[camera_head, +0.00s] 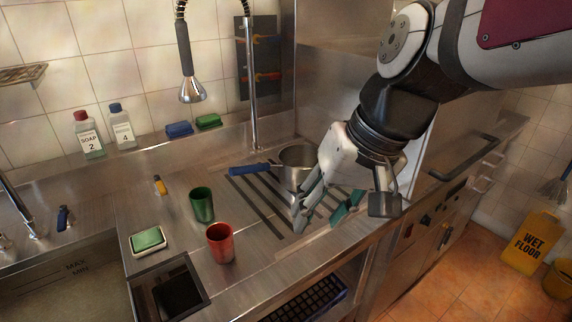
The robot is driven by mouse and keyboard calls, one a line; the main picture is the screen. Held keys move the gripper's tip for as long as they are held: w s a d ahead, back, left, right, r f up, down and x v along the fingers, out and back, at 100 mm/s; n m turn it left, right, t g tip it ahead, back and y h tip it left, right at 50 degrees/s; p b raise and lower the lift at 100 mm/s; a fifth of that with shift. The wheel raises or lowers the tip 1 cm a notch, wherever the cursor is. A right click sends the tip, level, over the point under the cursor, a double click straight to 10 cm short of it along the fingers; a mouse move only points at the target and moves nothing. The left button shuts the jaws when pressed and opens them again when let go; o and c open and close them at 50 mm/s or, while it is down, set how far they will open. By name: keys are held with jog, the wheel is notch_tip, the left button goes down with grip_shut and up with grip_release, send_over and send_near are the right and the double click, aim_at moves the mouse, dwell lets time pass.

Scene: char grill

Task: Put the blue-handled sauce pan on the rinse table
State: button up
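The sauce pan (294,168) is a steel pot with a blue handle (249,169) pointing left. It appears to rest upright on the dark-striped area of the steel counter (262,207), and its right side is partly hidden by my gripper. My gripper (343,218) is at the pan's right front, fingers pointing down and spread apart. I see no pan part between the fingers; whether the left finger touches the pan cannot be told. A teal piece (348,206) shows between the fingers; whether it is a separate object is unclear.
A green cup (202,204) and a red cup (220,243) stand left of the stripes. A green sponge dish (149,240) lies near a square opening (179,291). A spray hose (190,70) hangs above. A yellow wet-floor sign (531,243) stands at right.

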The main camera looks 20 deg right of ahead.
jog(key=s+d+n+t+h, duration=0.1)
jog(key=s+d+h, duration=0.2)
jog(key=s+d, duration=0.1)
jog(key=shift+s+r+n+t, duration=0.2)
jog(key=shift+s+n+t, duration=0.15)
jog(key=shift+s, duration=0.5)
